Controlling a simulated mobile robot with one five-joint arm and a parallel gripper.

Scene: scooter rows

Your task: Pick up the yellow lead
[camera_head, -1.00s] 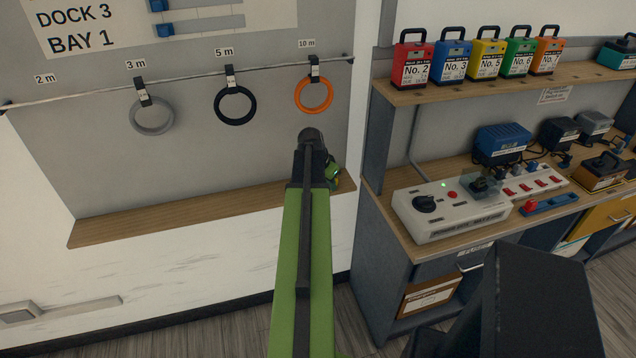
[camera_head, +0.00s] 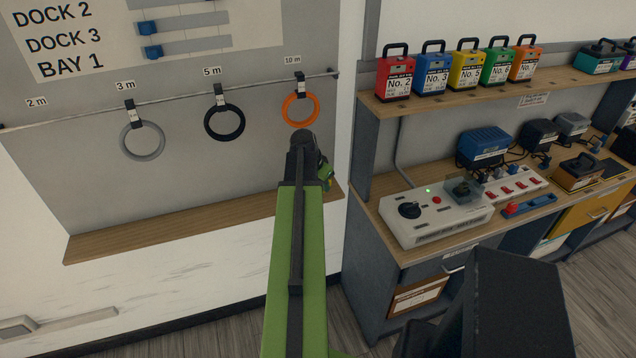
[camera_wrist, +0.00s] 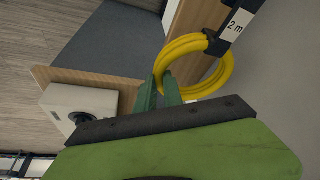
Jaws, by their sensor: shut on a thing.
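The yellow lead (camera_wrist: 183,48) is a coiled ring with a black strap and a white "2 m" tag (camera_wrist: 236,22) in the wrist view. My gripper (camera_wrist: 161,84) has its green fingers shut on the left side of the coil. In the head view my gripper (camera_head: 326,177) is mostly hidden behind my arm. Only a bit of yellow shows there beside green parts. The lead is clear of the hanging rail (camera_head: 180,97), in front of the wall and the bench's left end.
Grey (camera_head: 143,141), black (camera_head: 225,122) and orange (camera_head: 300,110) leads hang on the rail; no lead hangs under the "2 m" label. A wooden ledge (camera_head: 180,225) runs below. At right, a bench (camera_head: 370,205) holds a white control box (camera_head: 437,218) under a shelf of coloured packs.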

